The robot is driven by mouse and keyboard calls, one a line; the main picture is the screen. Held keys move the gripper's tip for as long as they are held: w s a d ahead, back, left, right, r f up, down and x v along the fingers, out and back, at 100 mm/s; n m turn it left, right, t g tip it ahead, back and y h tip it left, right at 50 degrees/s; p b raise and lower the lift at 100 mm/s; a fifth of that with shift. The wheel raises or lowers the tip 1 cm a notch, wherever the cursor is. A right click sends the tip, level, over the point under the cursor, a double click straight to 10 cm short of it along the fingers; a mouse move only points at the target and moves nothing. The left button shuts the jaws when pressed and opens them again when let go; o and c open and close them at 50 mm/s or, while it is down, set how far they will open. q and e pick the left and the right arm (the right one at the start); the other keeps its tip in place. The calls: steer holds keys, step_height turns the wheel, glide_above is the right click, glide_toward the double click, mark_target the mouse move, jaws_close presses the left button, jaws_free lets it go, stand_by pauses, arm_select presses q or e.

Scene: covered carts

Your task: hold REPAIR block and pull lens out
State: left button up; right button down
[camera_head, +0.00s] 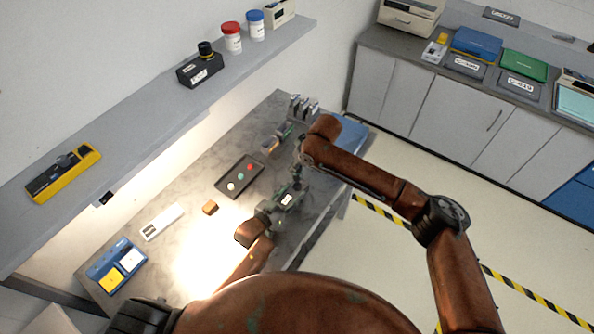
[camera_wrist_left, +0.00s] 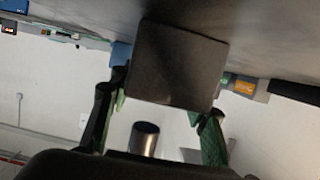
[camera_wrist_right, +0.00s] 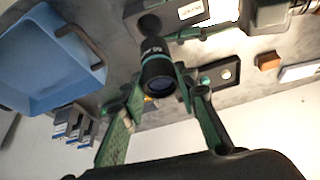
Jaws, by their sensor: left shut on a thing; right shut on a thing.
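The REPAIR block (camera_head: 290,199) is a dark block with a white label, held above the front edge of the workbench. My left gripper (camera_head: 270,207) is shut on it. In the left wrist view the block (camera_wrist_left: 180,65) is a plain dark square between the fingers. My right gripper (camera_wrist_right: 163,108) is shut on the lens (camera_wrist_right: 158,68), a black cylinder with a teal band and dark glass. Beyond the lens, the block (camera_wrist_right: 178,16) shows a dark round opening. I cannot tell whether lens and block still touch. The lens is unclear in the head view.
A dark tray (camera_head: 222,188) with small coloured pieces lies behind the block. A tan cube (camera_head: 210,208), a white labelled strip (camera_head: 162,221) and a blue holder (camera_head: 117,266) are on the bench. A blue bin (camera_wrist_right: 45,60) is near my right gripper. A shelf (camera_head: 150,125) overhangs the back.

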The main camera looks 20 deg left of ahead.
arm_select(q)
steer(key=o, duration=1.2)
steer(key=shift+o, duration=0.2)
steer(key=shift+s, duration=0.1)
steer(key=v, duration=1.1)
steer(key=shift+s+a+r, duration=0.15)
steer(key=shift+s+r, duration=0.05)
steer(key=shift+s, duration=0.15)
